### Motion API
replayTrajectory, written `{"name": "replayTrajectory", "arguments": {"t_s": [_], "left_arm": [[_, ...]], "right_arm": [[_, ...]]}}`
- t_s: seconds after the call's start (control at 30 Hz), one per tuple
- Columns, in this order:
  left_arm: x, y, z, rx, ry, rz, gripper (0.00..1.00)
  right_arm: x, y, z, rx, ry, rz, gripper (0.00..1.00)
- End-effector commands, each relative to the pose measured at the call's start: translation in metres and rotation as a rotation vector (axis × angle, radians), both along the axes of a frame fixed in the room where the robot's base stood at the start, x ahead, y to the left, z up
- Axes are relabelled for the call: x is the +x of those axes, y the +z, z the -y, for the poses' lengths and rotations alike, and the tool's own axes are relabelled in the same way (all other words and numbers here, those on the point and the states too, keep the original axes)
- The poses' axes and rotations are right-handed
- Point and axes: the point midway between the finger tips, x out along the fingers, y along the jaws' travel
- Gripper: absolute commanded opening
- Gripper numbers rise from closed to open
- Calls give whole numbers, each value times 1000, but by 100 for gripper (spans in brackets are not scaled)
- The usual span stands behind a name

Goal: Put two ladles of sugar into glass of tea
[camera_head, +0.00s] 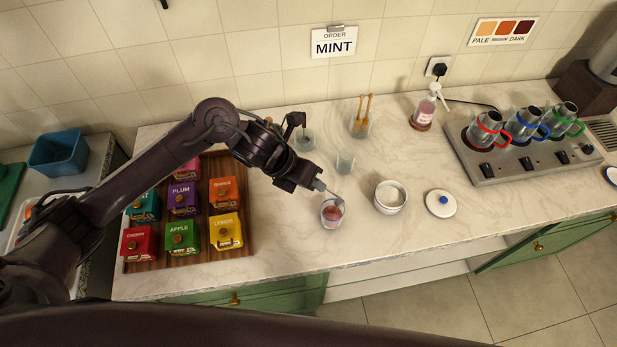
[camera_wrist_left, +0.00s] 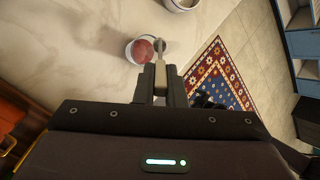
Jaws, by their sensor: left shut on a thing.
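My left gripper (camera_head: 312,185) is shut on the handle of a small metal ladle (camera_head: 328,192). In the left wrist view the gripper (camera_wrist_left: 162,88) holds the ladle (camera_wrist_left: 160,62) with its bowl end at the rim of the glass of tea. The glass of tea (camera_head: 332,217) is a clear glass with reddish tea, standing on the counter; it also shows in the left wrist view (camera_wrist_left: 140,50). I cannot tell what the ladle's bowl holds. A white sugar bowl (camera_head: 390,197) with white contents stands open to the right of the glass.
A white lid with a blue knob (camera_head: 440,203) lies right of the sugar bowl. An empty glass (camera_head: 345,162) stands behind the tea. Colored tea boxes (camera_head: 181,238) sit on a wooden board at left. A stove with metal pots (camera_head: 525,145) is at right.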

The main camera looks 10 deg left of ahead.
Motion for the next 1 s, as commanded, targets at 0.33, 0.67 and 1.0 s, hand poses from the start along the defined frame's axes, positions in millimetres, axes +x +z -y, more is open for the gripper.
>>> {"name": "replayTrajectory", "arguments": {"t_s": [0.33,0.67,1.0], "left_arm": [[8,17,21,166,-5,-51,0],[14,31,40,313,-11,-98,0],[20,46,54,457,-3,-143,0]], "right_arm": [[0,9,1,-1,1,-1,100],[0,8,2,-2,1,-1,100],[-1,8,3,-3,1,-1,100]]}}
